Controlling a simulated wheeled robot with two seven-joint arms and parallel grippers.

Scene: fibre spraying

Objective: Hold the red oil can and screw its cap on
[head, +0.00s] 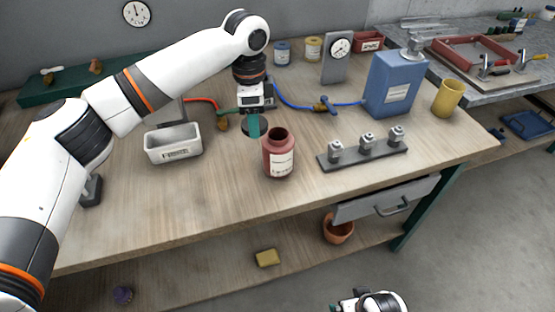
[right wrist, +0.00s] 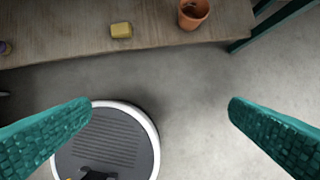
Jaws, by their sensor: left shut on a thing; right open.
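The red oil can (head: 279,160) stands upright on the workbench, its round mouth open and a pale label on its front. My left gripper (head: 254,126) is just behind and left of the can, teal fingers pointing down. It is shut on a dark round disc, which looks like the cap (head: 247,128), beside the can's mouth and not on it. The fingers partly hide the disc. My right gripper (right wrist: 163,108) is open and empty, fingers wide apart, in front of the bench over the floor; my right arm shows only at the head view's bottom edge.
A white bin (head: 173,150) stands left of the can, and a grey rack with several metal pieces (head: 363,150) stands right. A blue canister (head: 392,85), yellow cup (head: 448,98) and gauge (head: 338,58) stand behind. A drawer (head: 385,199) sticks out at the bench front.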

